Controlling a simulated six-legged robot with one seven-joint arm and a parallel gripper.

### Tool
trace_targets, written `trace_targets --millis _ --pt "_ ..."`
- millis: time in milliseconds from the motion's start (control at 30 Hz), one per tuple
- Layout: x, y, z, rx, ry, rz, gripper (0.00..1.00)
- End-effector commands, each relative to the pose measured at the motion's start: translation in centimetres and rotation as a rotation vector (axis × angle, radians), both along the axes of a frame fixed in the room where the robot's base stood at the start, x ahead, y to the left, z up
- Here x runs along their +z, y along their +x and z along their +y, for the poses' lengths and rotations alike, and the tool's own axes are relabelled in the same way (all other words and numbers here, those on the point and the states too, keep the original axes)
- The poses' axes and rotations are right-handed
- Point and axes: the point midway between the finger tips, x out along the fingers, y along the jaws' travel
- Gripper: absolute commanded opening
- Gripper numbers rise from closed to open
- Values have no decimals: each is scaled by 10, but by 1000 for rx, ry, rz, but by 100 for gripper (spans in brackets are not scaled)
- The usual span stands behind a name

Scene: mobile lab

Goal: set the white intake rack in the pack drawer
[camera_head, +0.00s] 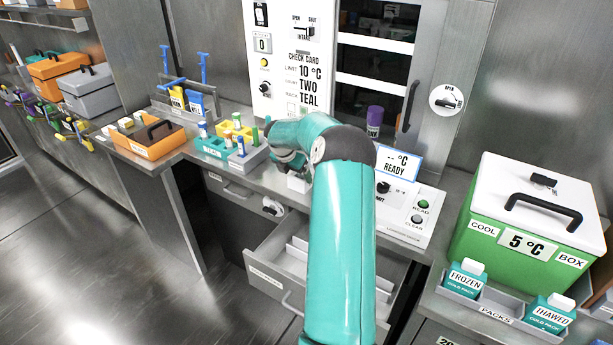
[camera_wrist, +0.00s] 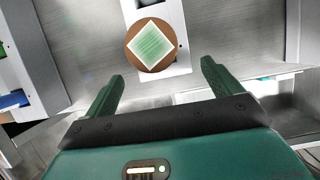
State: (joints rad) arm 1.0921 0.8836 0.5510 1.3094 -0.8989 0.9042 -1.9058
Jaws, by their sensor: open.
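My gripper (camera_wrist: 162,71) is open, with its two green fingers apart and nothing between them. In the head view it is mostly hidden by my teal arm above the counter. A small white block (camera_head: 298,183), perhaps part of the white intake rack, shows just below it; I cannot tell for sure. In the wrist view a white piece (camera_wrist: 165,15) bearing a brown disc with a pale green diamond lies beyond the fingertips; I cannot tell if it is the same thing. An open drawer (camera_head: 266,262) with dividers, perhaps the pack drawer, is below the counter, partly behind my arm; its label is unreadable.
Teal and yellow racks (camera_head: 212,146) with vials stand left of my gripper. A reader panel (camera_head: 410,212) is to its right. A green cool box (camera_head: 515,225) and a tray marked PACKS (camera_head: 495,314) are at the right. An orange tray (camera_head: 148,140) is at the left.

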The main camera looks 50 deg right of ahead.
Motion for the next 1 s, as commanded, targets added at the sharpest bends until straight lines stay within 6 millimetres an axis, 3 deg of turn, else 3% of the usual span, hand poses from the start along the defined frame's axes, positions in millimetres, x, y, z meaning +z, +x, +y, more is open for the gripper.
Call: trace_targets --millis 333,633,900,1000 --pt "-43 -4 -16 -2 2 -1 91" --pt "-47 -3 -19 -1 -2 -1 91" --pt "-47 -3 -18 -1 -1 0 40" --pt "-46 -3 -19 -1 -2 -1 36"
